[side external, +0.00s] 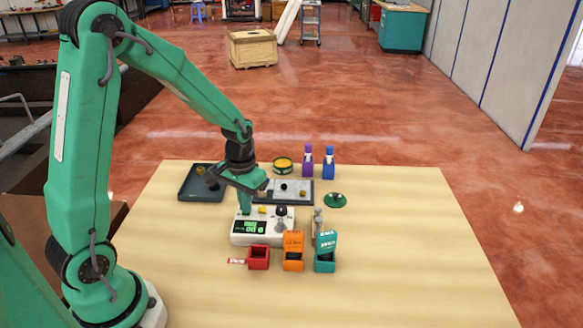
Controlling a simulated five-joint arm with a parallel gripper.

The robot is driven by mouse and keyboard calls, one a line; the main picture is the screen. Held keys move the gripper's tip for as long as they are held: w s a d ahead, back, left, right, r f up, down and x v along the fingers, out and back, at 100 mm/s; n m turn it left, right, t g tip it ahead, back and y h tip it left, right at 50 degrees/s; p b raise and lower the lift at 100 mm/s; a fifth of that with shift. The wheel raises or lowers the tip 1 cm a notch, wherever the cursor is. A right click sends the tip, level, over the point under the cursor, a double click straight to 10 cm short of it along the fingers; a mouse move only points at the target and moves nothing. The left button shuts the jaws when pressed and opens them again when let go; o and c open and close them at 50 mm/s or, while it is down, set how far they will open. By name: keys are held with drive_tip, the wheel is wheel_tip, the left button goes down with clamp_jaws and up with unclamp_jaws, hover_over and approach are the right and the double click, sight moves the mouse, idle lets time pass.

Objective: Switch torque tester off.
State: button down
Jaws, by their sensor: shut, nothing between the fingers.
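The torque tester (262,238) is a white box in the middle of the table with a lit green display (250,227). A dark knob (281,211) and a small yellow part (262,210) show on its top. My gripper (245,207) points down at the tester's back left part, just behind the display. It is shut and empty. Its tip hides part of the tester's top, and I cannot tell whether it touches. The switch's position is too small to make out.
Behind are a dark tray (186,194), a grey plate with small parts (305,198), a yellow-green round container (283,165), purple (307,162) and blue (328,164) bottles, and a green disc (335,200). The table's right is clear.

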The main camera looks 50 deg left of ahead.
drive_tip(key=shift+f, duration=0.25)
idle(0.3)
drive_tip(key=shift+r, duration=3.5)
drive_tip(key=s+d+r+m+t, duration=0.1)
drive_tip(key=s+d+r+t, duration=0.1)
drive_tip(key=s+r, duration=0.4)
drive_tip(key=s+d+r+m+t, duration=0.2)
drive_tip(key=s+d+r+t, duration=0.1)
drive_tip(key=s+d+r, duration=0.2)
wheel_tip(320, 180, up, 2)
drive_tip(key=shift+s+t, duration=0.3)
drive_tip(key=shift+s, duration=0.95)
